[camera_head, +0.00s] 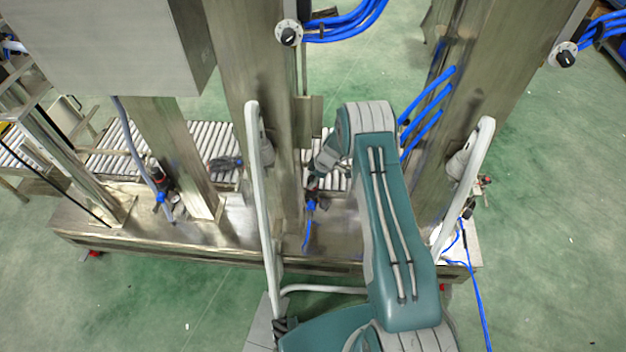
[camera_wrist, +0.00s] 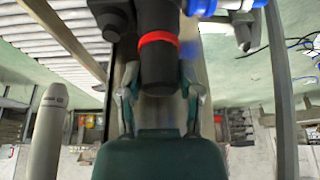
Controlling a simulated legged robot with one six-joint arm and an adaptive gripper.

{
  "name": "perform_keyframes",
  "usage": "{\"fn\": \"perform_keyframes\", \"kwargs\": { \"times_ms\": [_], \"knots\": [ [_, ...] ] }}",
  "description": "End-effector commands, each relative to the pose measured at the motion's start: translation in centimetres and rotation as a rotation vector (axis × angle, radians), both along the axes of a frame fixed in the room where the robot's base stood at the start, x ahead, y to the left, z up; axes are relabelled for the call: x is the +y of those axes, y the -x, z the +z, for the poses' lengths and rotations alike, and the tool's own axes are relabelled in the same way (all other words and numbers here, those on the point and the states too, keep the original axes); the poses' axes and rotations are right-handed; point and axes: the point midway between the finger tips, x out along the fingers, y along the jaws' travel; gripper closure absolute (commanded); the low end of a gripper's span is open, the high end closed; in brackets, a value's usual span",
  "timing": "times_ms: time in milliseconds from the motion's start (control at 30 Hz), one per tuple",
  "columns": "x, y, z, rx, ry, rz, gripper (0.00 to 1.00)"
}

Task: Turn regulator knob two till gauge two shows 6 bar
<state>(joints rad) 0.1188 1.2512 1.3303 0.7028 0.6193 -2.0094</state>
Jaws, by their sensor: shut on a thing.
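A regulator with a black knob (camera_wrist: 159,72) and a red ring (camera_wrist: 158,39) fills the upper middle of the wrist view. My gripper (camera_wrist: 158,84) is shut on the knob, one finger on each side. In the head view the same regulator (camera_head: 312,192) is small, below my gripper (camera_head: 318,172) and partly hidden by it. A blue fitting (camera_wrist: 200,7) joins its body. No readable gauge two dial shows in either view, so its pressure cannot be told.
A second regulator (camera_head: 157,172) with a blue fitting stands at the left on the steel base (camera_head: 120,235). Steel columns (camera_head: 258,90) and pale rails (camera_head: 470,170) stand close around my arm. A roller conveyor (camera_head: 115,145) runs behind. Blue hoses (camera_head: 425,110) hang at the right.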

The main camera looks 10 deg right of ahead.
Motion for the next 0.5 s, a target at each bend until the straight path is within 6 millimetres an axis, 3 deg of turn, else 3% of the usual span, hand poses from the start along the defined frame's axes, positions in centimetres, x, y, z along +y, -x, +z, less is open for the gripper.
{"fn": "perform_keyframes", "kwargs": {
  "times_ms": [500],
  "knots": [
    [0.06, -0.16, 0.18, -0.004, 0.001, -0.462, 1.00]
  ]
}}
